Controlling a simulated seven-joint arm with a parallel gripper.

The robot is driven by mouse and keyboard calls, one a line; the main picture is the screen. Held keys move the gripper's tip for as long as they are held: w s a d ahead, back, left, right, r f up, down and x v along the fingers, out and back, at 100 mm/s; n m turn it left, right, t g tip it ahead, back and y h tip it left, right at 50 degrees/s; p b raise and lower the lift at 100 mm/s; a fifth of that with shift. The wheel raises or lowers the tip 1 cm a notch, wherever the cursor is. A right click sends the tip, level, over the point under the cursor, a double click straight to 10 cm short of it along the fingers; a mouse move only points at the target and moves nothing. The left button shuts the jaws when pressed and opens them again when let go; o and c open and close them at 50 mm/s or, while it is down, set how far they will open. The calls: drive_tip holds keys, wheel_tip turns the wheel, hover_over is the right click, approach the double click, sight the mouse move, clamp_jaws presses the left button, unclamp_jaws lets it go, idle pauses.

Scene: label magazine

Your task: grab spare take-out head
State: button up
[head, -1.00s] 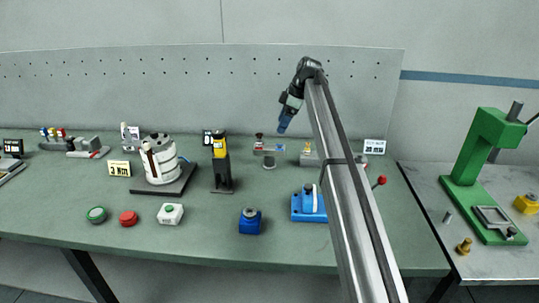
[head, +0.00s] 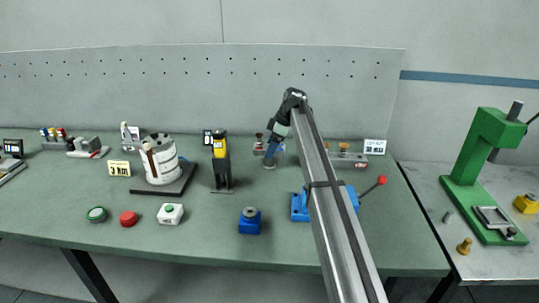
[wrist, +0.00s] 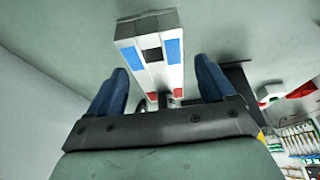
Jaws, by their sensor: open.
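My gripper (head: 271,152) is at the small stand at the back of the green bench, in front of its head and partly hiding it. A dark red knob (head: 258,137) shows just left of my gripper. In the wrist view, a pale grey block (wrist: 150,28) with blue, black and red patches lies between the two blue fingers of my gripper (wrist: 160,66). It looks like the take-out head. The fingers are apart, with a gap on each side of the block. Whether the block is lower than the fingertips or level with them I cannot tell.
A black post with a yellow top (head: 220,165) stands left of the stand. A blue fixture (head: 299,208) with a red-knobbed lever is right, partly behind my arm. A grey rail (head: 350,160) is at the back right. The front middle bench is mostly clear around a blue block (head: 250,222).

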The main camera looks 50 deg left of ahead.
drive_tip(key=shift+x, duration=1.1)
drive_tip(key=c, duration=1.4)
